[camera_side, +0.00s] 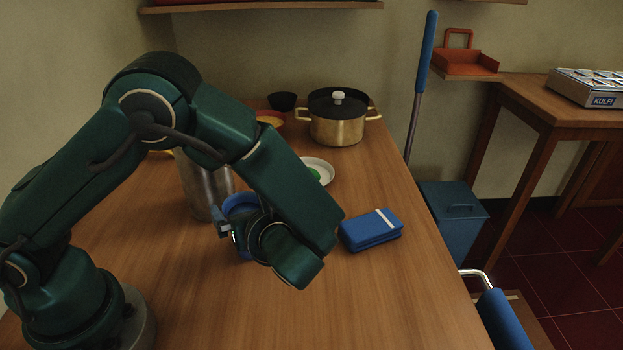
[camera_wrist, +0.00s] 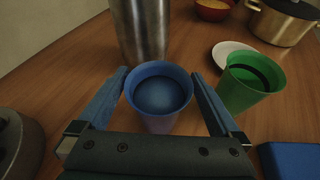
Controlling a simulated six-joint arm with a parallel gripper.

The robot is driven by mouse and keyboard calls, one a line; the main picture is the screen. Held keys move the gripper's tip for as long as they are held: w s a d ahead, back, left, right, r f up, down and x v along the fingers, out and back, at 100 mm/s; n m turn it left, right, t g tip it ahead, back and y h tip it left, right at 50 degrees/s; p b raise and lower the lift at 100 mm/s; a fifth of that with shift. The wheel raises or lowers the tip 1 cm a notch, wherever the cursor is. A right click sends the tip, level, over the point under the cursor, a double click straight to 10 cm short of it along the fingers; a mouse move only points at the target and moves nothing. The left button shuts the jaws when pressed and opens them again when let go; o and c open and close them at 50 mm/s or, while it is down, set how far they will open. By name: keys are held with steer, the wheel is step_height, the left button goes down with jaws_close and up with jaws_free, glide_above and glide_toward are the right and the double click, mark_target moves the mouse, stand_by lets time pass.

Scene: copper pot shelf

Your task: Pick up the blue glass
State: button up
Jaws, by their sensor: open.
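The blue glass (camera_wrist: 158,98) stands upright on the wooden table, its open mouth showing in the wrist view. In the side view the blue glass (camera_side: 240,202) is partly hidden by my wrist. My gripper (camera_wrist: 160,76) is open, with one blue finger on the left of the glass and one on the right. The glass sits between the fingers, with the right finger very near its wall. I cannot tell whether either finger touches it. The gripper also shows in the side view (camera_side: 226,228), low beside the glass.
A tall metal cylinder (camera_wrist: 142,28) stands just behind the glass. A green cup (camera_wrist: 243,88) is close to the right finger, near a white plate (camera_side: 319,167). A blue case (camera_side: 370,231) lies to the right. A brass pot (camera_side: 337,129) stands farther back. The front table is clear.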

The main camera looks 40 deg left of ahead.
steer(key=shift+x, duration=1.25)
steer(key=c, duration=1.5)
steer(key=shift+r, duration=0.15)
